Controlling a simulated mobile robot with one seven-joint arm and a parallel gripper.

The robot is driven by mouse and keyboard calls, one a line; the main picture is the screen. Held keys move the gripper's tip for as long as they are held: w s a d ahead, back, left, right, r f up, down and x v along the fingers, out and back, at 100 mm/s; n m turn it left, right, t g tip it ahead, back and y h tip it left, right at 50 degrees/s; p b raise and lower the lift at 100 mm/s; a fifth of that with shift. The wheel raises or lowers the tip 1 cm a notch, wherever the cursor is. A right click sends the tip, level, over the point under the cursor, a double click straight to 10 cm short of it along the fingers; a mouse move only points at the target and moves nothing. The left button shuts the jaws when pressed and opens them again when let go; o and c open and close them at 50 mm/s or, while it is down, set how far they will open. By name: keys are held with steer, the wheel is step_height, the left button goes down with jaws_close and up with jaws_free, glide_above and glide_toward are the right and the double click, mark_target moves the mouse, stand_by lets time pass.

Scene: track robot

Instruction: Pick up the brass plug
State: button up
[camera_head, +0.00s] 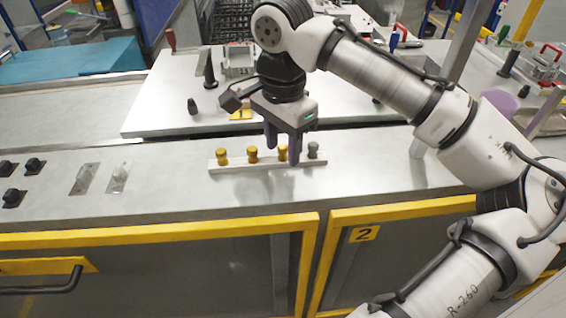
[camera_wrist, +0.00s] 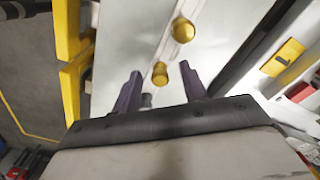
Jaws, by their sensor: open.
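Three brass plugs stand in a row on a pale strip (camera_head: 232,166) on the metal bench: a left one (camera_head: 222,155), a middle one (camera_head: 252,154) and a right one (camera_head: 283,150). A grey plug (camera_head: 313,150) stands at the strip's right end. My gripper (camera_head: 282,154) points down, open, with its fingers around the right brass plug's place in the picture; one finger partly hides that plug. In the wrist view, a brass plug (camera_wrist: 160,73) shows between the open fingertips (camera_wrist: 160,70), another (camera_wrist: 183,30) beyond. The grey plug (camera_wrist: 147,100) is partly hidden by my gripper. Contact cannot be told.
A raised white plate (camera_head: 160,105) behind the strip carries a dark upright post (camera_head: 210,70) and a small black knob (camera_head: 192,106). Black knobs (camera_head: 35,165) sit at the bench's left. A yellow edge (camera_head: 150,235) runs along the front.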

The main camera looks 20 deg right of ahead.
steer(key=shift+f, duration=0.2)
jaws_close()
stand_by(0.3)
